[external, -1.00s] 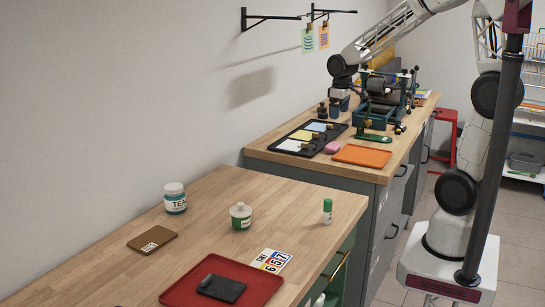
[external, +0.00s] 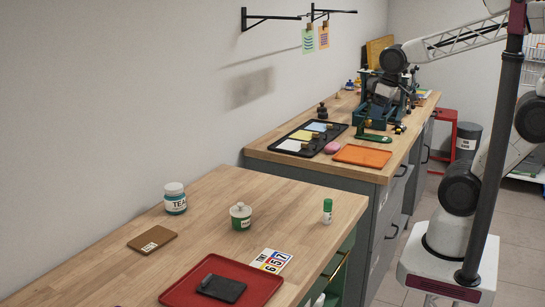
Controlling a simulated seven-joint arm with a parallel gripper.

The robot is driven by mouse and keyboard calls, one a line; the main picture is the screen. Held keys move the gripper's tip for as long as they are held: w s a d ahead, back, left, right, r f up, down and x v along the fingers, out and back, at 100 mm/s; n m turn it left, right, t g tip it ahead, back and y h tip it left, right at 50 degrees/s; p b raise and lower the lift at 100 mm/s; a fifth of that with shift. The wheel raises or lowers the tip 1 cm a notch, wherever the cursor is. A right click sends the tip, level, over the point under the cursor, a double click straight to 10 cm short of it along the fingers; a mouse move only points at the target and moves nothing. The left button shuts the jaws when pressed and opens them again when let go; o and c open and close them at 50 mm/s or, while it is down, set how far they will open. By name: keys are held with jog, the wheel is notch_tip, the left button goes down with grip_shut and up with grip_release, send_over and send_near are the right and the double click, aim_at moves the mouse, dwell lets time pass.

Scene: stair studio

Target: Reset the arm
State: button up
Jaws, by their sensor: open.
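My arm comes in from the upper right, with its round black wrist joint above the far bench. My gripper (external: 377,104) hangs below that joint in front of the dark teal press (external: 404,101). It is open. Its fingertips blend into the dark press behind, so I cannot tell its exact gap from it, and nothing shows held in it.
The far bench holds a black tray (external: 271,141) with coloured sheets, a pink lump (external: 332,148), an orange tray (external: 362,156) and a dark bottle (external: 322,110). The near bench holds a tea jar (external: 175,198), a lidded pot (external: 241,216), a glue stick (external: 327,211) and a red tray (external: 262,284).

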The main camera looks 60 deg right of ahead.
jog(key=shift+s+a, duration=0.35)
jog(key=shift+s, duration=0.55)
